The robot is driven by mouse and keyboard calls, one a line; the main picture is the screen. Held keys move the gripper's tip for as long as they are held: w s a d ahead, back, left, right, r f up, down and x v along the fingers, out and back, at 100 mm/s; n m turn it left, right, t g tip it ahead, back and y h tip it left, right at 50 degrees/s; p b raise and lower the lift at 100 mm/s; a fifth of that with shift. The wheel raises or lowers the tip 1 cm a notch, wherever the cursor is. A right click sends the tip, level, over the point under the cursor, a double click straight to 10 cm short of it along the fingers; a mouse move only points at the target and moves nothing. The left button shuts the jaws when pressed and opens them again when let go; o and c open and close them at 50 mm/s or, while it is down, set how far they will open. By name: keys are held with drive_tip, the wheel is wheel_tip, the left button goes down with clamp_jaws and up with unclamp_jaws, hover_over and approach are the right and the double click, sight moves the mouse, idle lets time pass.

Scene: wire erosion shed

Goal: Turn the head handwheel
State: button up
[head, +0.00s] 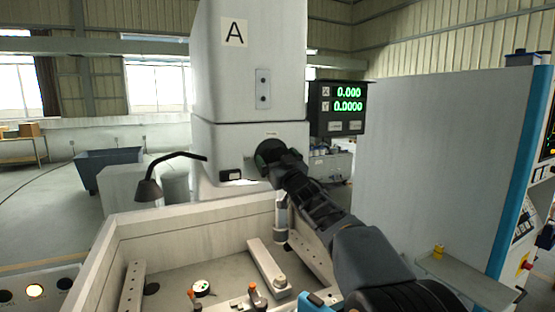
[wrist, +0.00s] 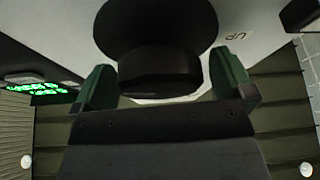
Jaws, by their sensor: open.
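The head handwheel is a dark round wheel with a thick hub (wrist: 158,72) on the front of the white machine head (head: 250,80) marked A. In the wrist view the hub lies between the two green fingers of my gripper (wrist: 163,88), with a visible gap on each side. In the head view my gripper (head: 272,157) is at the front of the head and hides most of the wheel. The jaws are open. I cannot tell whether either finger touches the wheel.
Below is a walled work tank (head: 190,216) with clamp bars (head: 268,264) and orange-topped fittings. A bent black lamp (head: 149,189) stands left of the head. A large white cabinet (head: 430,170) is at right.

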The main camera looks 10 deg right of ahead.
drive_tip(key=c, duration=0.9)
drive_tip(key=shift+m, duration=0.3)
